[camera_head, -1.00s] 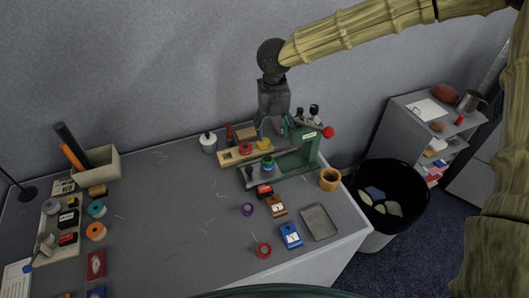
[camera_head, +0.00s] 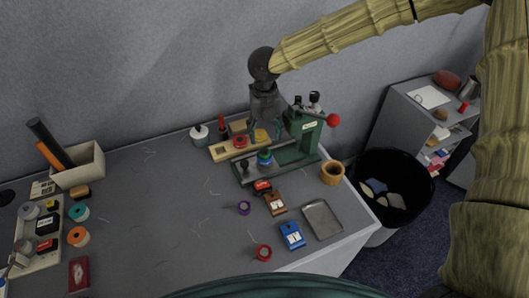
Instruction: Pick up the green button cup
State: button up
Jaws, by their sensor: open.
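A round cup with green on top and blue below (camera_head: 264,157) stands on the base of a green press (camera_head: 305,135) at the back of the table. I take it for the green button cup, though it is small in view. A wooden tray (camera_head: 219,153) behind it holds a red cup (camera_head: 240,141) and a yellow cup (camera_head: 261,136). My gripper (camera_head: 265,127) is open and points down above the tray's right end, by the yellow cup and left of the press column. It is behind and above the green-topped cup. Its fingertips are hard to make out, and contact cannot be told.
The press has a lever with a red knob (camera_head: 333,120). A white bottle (camera_head: 200,136) stands left of the tray.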

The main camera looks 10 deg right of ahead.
aim_at(265, 152)
jog(key=shift+f, duration=0.9)
jog(key=shift+s+a+f+p, duration=0.1)
jog(key=shift+s+f+p, duration=0.15)
jog(key=shift+f+p, duration=0.35)
jog(key=shift+s+a+f+p, duration=0.15)
jog(key=shift+f+p, duration=0.25)
jog(key=shift+f, duration=1.7)
jog(key=shift+c, duration=0.4)
jog(key=c, duration=1)
